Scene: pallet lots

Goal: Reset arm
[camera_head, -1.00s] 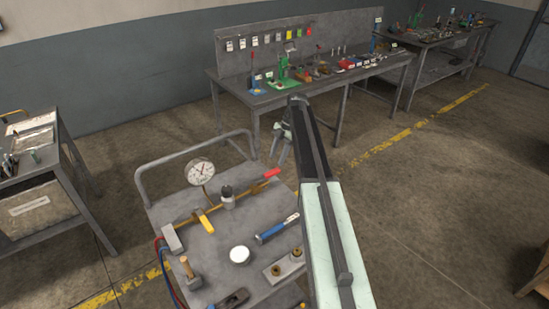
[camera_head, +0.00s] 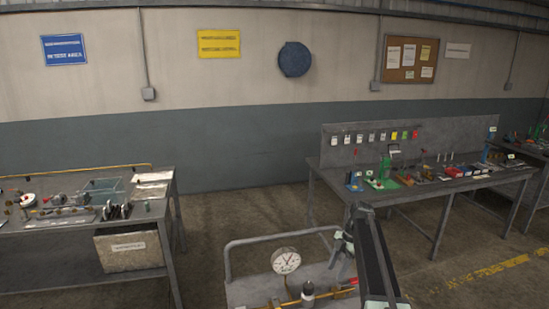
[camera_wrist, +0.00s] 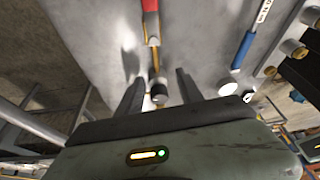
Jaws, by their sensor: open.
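My gripper (camera_head: 342,246) is open and empty at the end of my raised arm, in front of the right workbench and beside the cart's rail in the head view. In the wrist view the two fingers of my gripper (camera_wrist: 158,90) stand apart with nothing held between them.
The cart (camera_head: 245,292) carries a dial gauge (camera_head: 286,261) at the bottom of the head view. A left workbench (camera_head: 80,228) and a right workbench (camera_head: 410,190) hold many small items. Bare floor (camera_head: 225,215) lies between them.

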